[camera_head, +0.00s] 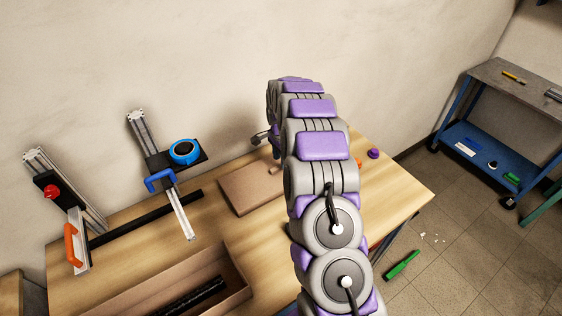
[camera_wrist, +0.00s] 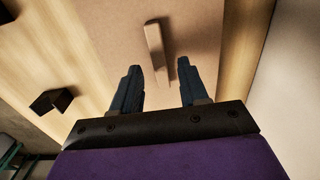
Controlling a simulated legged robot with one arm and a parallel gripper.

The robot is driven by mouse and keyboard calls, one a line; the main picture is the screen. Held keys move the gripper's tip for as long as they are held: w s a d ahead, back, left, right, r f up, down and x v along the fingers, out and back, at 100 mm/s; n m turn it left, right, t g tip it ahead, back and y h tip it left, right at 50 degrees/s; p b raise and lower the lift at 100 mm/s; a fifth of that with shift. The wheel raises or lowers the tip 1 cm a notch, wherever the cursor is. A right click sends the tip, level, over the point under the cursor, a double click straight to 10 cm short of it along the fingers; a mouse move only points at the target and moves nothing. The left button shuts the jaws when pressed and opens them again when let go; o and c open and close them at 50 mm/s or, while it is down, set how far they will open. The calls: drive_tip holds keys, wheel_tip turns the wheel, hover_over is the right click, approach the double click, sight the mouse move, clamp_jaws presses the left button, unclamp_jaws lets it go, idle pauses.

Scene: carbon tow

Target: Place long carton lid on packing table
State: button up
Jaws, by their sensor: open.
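The long carton lid (camera_head: 243,192), a flat brown cardboard panel, lies on the wooden packing table (camera_head: 402,190) behind the carton. In the wrist view the lid (camera_wrist: 110,35) fills the middle, with a narrow raised tab (camera_wrist: 153,45) standing up from it. My gripper (camera_wrist: 158,64) is open, its two dark fingers pointing at the lid. The tab is between and just ahead of the fingertips; I cannot tell whether they touch it. In the head view my arm hides the lid's right part and most of the gripper.
An open long carton (camera_head: 238,292) with a black bundle (camera_head: 190,297) inside stands at the front. Metal rails, a blue clamp (camera_head: 160,181) and a blue tape roll (camera_head: 185,152) occupy the left and back. A purple knob (camera_head: 373,153) sits right of my arm. A blue cart (camera_head: 490,150) stands right.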

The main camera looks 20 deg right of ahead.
wheel_tip(320, 180, up, 9)
drive_tip(key=p, duration=0.1)
drive_tip(key=shift+r+p, duration=0.2)
drive_tip(key=shift+p, duration=0.1)
drive_tip(key=shift+s, duration=0.15)
